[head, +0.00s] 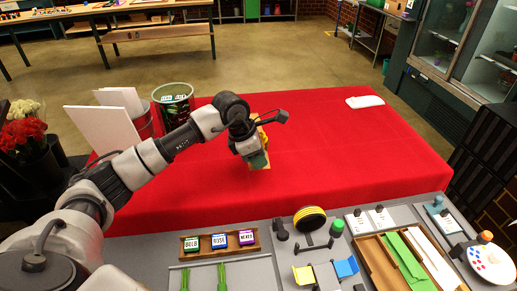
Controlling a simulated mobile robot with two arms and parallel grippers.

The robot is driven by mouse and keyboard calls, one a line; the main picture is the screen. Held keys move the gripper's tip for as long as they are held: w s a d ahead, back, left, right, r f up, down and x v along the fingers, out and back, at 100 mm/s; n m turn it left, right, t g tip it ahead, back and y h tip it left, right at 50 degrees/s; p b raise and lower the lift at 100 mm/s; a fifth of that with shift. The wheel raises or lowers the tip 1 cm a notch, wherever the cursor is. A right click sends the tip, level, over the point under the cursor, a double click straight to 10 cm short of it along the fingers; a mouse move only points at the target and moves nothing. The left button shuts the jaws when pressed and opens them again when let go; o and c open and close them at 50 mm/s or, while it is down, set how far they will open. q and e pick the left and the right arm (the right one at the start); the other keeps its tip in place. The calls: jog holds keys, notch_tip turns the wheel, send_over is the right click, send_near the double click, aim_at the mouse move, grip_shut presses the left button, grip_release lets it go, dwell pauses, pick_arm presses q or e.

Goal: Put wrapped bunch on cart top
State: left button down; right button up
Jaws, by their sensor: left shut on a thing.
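My left gripper (250,147) hangs over the middle of the red-covered table, its arm reaching in from the left. It is shut on a small bundle (260,161) with green, tan and yellow parts, which looks like the wrapped bunch. The gripper hides much of the bundle, and I cannot tell whether it touches the red cloth. My right gripper is not in view. I cannot make out a cart for certain.
The red table (340,145) is mostly bare, with a white item (365,101) at its far right. A dark bucket (174,100) and white boards (103,130) stand left, near red flowers (22,135). A grey workbench with a label rack (219,242), tape (309,219) and paper tray (408,262) lies in front.

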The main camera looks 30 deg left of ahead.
pick_arm(q)
jog(key=shift+s+f, duration=0.1)
jog(key=shift+f, duration=0.15)
jog(key=shift+s+d+f+b, duration=0.1)
jog(key=shift+f+b, duration=0.15)
jog(key=shift+b, duration=0.05)
jog(key=shift+f, duration=0.4)
notch_tip(320, 180, down, 4)
jog(key=shift+r+b, duration=0.25)
jog(key=shift+b, duration=0.9)
jog(key=shift+f+b, duration=1.3)
jog(key=shift+f, duration=0.05)
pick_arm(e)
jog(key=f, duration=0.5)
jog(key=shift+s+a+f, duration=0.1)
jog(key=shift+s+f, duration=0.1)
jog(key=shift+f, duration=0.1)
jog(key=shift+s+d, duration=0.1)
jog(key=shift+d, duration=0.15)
